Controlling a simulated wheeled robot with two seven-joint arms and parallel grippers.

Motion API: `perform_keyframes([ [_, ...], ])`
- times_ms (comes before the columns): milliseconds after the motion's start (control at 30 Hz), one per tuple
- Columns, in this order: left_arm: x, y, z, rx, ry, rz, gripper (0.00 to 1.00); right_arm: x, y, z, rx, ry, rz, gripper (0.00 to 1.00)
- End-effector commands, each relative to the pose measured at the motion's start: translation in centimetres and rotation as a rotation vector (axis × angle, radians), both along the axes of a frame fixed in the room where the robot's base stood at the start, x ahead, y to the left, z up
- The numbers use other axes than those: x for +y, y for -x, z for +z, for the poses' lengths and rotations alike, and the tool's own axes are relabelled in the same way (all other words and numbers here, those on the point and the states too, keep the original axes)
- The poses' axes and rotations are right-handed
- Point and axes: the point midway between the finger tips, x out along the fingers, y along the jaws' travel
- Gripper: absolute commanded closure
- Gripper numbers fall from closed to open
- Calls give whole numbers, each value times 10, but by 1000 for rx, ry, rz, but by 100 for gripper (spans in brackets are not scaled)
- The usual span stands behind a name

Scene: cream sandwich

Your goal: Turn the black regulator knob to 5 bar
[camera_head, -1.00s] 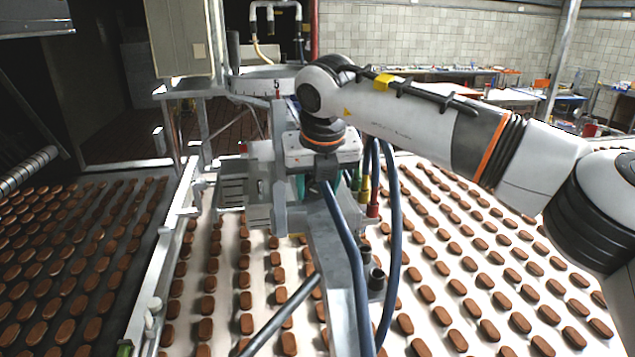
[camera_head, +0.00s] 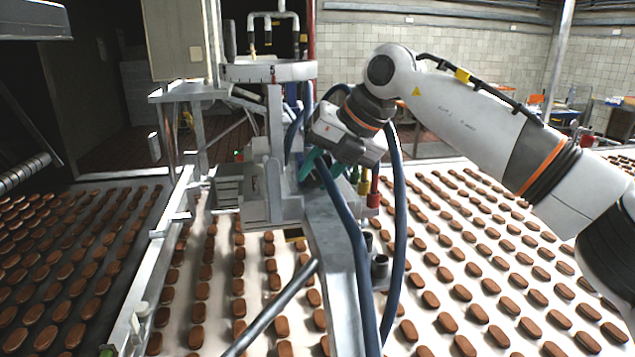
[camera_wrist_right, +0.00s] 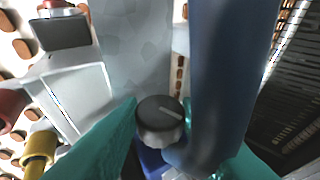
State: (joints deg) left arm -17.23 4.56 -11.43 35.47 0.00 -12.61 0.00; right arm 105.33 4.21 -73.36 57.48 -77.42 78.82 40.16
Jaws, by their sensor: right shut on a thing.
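The black regulator knob (camera_wrist_right: 160,112) shows in the right wrist view, a round cap with a pale pointer line directed right and slightly down. A blue part (camera_wrist_right: 152,160) lies just below it. My right gripper (camera_head: 309,163) has teal fingers and is shut on the knob, one finger on each side. A thick blue hose (camera_wrist_right: 225,75) crosses in front of part of the right-hand finger. In the head view the wrist is tilted over the metal frame, and the knob cannot be made out. No readable pressure scale shows. My left gripper is not in view.
Blue hoses (camera_head: 394,240) loop close to my right wrist. A grey metal beam (camera_head: 335,255) runs toward the front, with red and yellow fittings (camera_head: 368,190) beside it. Conveyors carrying rows of brown biscuits (camera_head: 430,299) lie below on both sides.

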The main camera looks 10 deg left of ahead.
Motion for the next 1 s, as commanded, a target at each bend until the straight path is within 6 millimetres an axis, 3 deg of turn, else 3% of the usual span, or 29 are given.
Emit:
perform_keyframes([
  [233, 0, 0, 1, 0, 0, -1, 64, -1, -1, 2, -2, -1, -2, 92],
  [267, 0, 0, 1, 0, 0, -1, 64, -1, -1, 2, -2, -1, -1, 65],
  [367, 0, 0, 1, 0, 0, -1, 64, -1, 0, 2, -2, 0, -1, 48],
  [867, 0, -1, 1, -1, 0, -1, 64, 0, 0, 1, -1, 4, -1, 48],
  [1000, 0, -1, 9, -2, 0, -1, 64, 1, 1, 4, -18, 44, 1, 48],
])
